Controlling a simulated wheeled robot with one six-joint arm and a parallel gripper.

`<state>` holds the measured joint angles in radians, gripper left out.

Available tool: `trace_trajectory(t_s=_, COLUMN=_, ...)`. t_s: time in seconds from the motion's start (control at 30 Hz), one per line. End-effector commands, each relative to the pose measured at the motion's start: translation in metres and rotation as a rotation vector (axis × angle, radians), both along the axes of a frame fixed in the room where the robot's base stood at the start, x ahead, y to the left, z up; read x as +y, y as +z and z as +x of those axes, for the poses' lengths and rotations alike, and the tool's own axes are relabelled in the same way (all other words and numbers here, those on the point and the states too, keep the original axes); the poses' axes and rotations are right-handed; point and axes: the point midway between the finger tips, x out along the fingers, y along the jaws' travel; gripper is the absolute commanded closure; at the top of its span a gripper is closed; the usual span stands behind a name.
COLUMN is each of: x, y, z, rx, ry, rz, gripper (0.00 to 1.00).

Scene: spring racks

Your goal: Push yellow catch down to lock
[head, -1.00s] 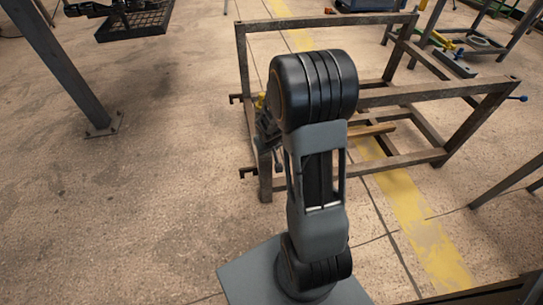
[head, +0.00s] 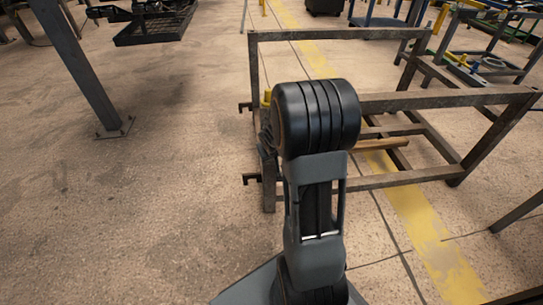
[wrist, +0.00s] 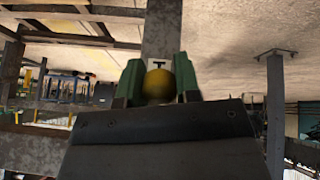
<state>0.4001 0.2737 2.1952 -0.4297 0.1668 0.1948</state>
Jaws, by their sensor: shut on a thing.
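In the wrist view the yellow catch (wrist: 158,83) shows as a rounded yellow knob between two green fingers. My gripper (wrist: 159,78) is shut on it, one finger on each side. A white label with a black mark shows just above the knob, against a grey metal post (wrist: 162,38). In the head view a small yellow part (head: 267,97) shows at the left upright of the metal rack (head: 330,36), beside my arm. My arm hides most of the gripper and the lower part of the catch there. I cannot tell how far down the catch sits.
Hooked brackets (head: 251,179) stick out from the rack's left side. A grey post (head: 75,65) stands on the floor at the left, with a black tray (head: 155,27) behind it. The floor between post and rack is clear.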

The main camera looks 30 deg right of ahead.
Motion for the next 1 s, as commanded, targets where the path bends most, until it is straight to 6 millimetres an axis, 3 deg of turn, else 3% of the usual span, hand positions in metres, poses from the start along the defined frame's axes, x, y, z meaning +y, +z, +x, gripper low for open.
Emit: trace_trajectory(t_s=1.0, x=-0.010, y=-0.006, z=0.000, rx=-0.022, ry=-0.017, rz=-0.011, gripper=1.00)
